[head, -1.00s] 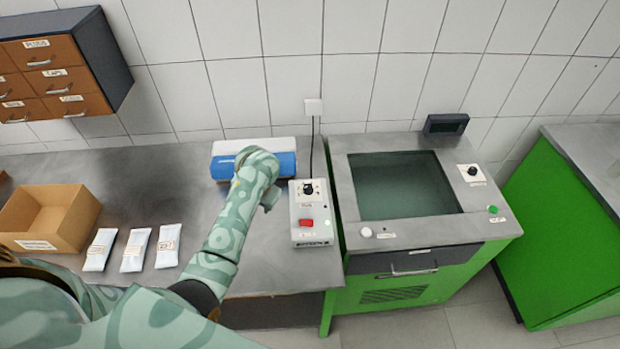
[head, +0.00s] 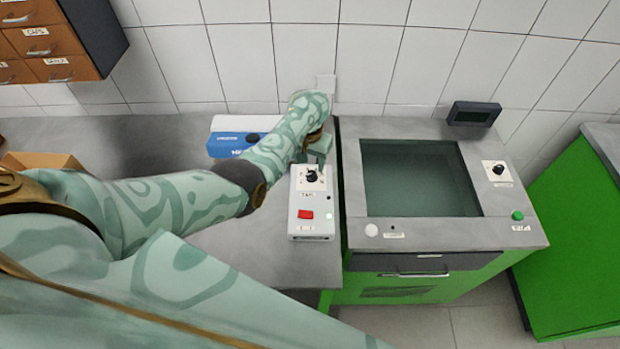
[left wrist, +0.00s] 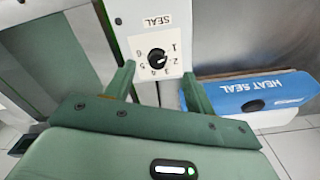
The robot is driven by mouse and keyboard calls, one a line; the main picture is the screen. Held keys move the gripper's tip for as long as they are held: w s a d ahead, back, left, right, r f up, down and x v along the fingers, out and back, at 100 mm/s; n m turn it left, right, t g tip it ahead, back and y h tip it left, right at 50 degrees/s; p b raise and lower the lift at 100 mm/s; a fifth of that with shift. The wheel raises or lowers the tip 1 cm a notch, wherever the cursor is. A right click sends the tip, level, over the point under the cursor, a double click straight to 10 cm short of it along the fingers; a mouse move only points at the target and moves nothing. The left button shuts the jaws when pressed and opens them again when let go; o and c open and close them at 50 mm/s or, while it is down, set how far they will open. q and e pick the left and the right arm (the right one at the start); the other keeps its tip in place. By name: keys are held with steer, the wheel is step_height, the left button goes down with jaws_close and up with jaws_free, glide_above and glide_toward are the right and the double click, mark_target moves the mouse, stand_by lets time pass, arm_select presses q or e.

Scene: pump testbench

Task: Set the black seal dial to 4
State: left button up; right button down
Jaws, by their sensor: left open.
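The black seal dial (head: 312,176) is a round knob on top of a white control box (head: 314,222). In the left wrist view the dial (left wrist: 156,55) sits on a white plate numbered 1 to 6, below the word SEAL, which appears upside down. I cannot tell surely which number its mark points at. My left gripper (head: 320,155) is just behind the dial in the head view. In the left wrist view its two fingers (left wrist: 159,82) are apart and empty, with the dial beyond and between them, not visibly touched. My right gripper is out of view.
A red switch (head: 305,214) is on the same box. A blue HEAT SEAL device (head: 232,143) stands left of it. To the right is a green machine (head: 418,225) with a dark basin and another black knob (head: 498,169). Wall tiles rise close behind.

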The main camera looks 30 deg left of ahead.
mark_target(312, 173)
arm_select(q)
steer(key=f, duration=0.1)
steer(key=w+f+b, duration=0.1)
steer(key=f, duration=0.1)
steer(key=shift+w+f, duration=0.2)
steer(key=shift+f, duration=0.05)
steer(key=shift+w+f+b, duration=0.25)
steer(key=shift+w+f, duration=0.05)
steer(key=shift+f, duration=0.2)
steer(key=shift+w+f+b, duration=0.25)
steer(key=shift+w+f, duration=0.05)
steer(key=shift+f, duration=0.2)
steer(key=shift+s+f+b, duration=0.2)
steer(key=shift+f+b, duration=0.4)
steer(key=shift+f, duration=0.2)
steer(key=shift+s, duration=0.3)
steer(key=shift+w, duration=0.15)
steer(key=c, duration=0.9)
steer(key=shift+c, duration=0.3)
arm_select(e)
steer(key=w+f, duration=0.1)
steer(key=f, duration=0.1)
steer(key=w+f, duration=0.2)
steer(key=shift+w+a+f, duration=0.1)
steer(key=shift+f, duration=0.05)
